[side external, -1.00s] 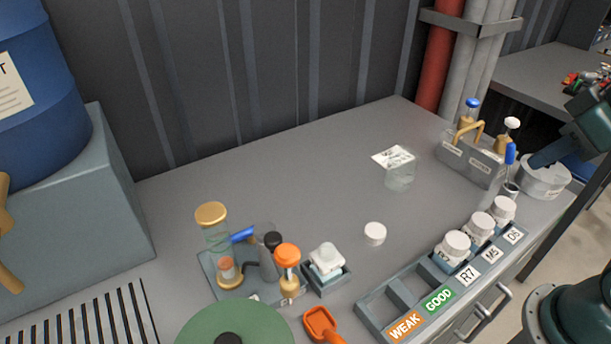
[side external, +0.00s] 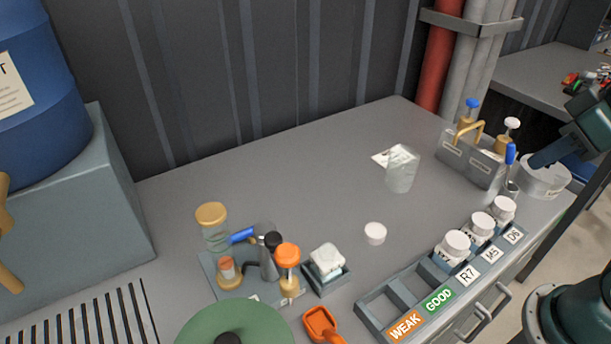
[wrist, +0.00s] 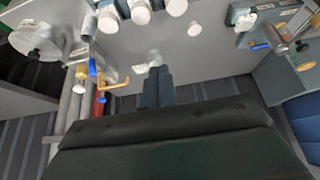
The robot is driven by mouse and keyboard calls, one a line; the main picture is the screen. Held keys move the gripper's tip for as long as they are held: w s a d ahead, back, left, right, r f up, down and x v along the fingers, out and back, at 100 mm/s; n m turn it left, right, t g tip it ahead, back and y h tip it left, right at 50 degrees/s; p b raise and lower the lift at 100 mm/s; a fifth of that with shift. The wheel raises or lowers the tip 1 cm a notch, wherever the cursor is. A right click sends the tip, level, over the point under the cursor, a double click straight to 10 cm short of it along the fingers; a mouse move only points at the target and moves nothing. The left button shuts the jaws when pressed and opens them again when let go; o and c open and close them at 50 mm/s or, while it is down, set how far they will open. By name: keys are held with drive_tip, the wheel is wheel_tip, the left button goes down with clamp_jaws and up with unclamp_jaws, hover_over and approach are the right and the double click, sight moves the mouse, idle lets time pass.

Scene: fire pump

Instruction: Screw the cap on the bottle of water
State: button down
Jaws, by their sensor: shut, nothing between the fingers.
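In the wrist view the cap (wrist: 194,28) shows near the top. The narrow dark fingers of my gripper (wrist: 155,76) are shut and empty. In that view they overlap a pale, clear shape beside their tips; I cannot tell whether they touch it.
Several white-capped bottles (side external: 455,246) stand in a labelled rack (side external: 375,308) along the front edge. A grey caddy (side external: 469,160) stands at right. A tray (side external: 231,283) with orange- and black-topped items is at left. The back middle of the bench is clear.

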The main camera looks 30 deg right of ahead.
idle(0.4)
drive_tip(key=c, duration=1.4)
unclamp_jaws()
drive_tip(key=shift+w, duration=0.1)
drive_tip(key=o, duration=0.4)
drive_tip(key=shift+w+a+n, duration=0.1)
drive_tip(key=shift+w+n, duration=0.1)
drive_tip(key=shift+n, duration=0.1)
drive_tip(key=shift+o, duration=1.2)
drive_tip(key=shift+w+a+n, duration=0.1)
drive_tip(key=shift+w+n, duration=0.2)
drive_tip(key=n+g+y, duration=0.1)
drive_tip(key=n+g, duration=0.5)
drive_tip(key=n, duration=1.3)
hover_over(376, 230)
drive_tip(key=d, duration=0.2)
wheel_tip(376, 230, down, 11)
drive_tip(key=shift+w, duration=0.2)
drive_tip(key=shift+a+f, duration=0.1)
drive_tip(key=shift+f, duration=0.1)
drive_tip(key=shift+s+a+f, duration=0.1)
drive_tip(key=shift+a+f, duration=0.15)
drive_tip(key=shift+f, duration=2)
drive_tip(key=shift+s+a+f, duration=0.1)
drive_tip(key=shift+a+f, duration=0.2)
drive_tip(key=shift+f, duration=1.95)
drive_tip(key=shift+a+f, duration=0.25)
drive_tip(key=shift+f, duration=2)
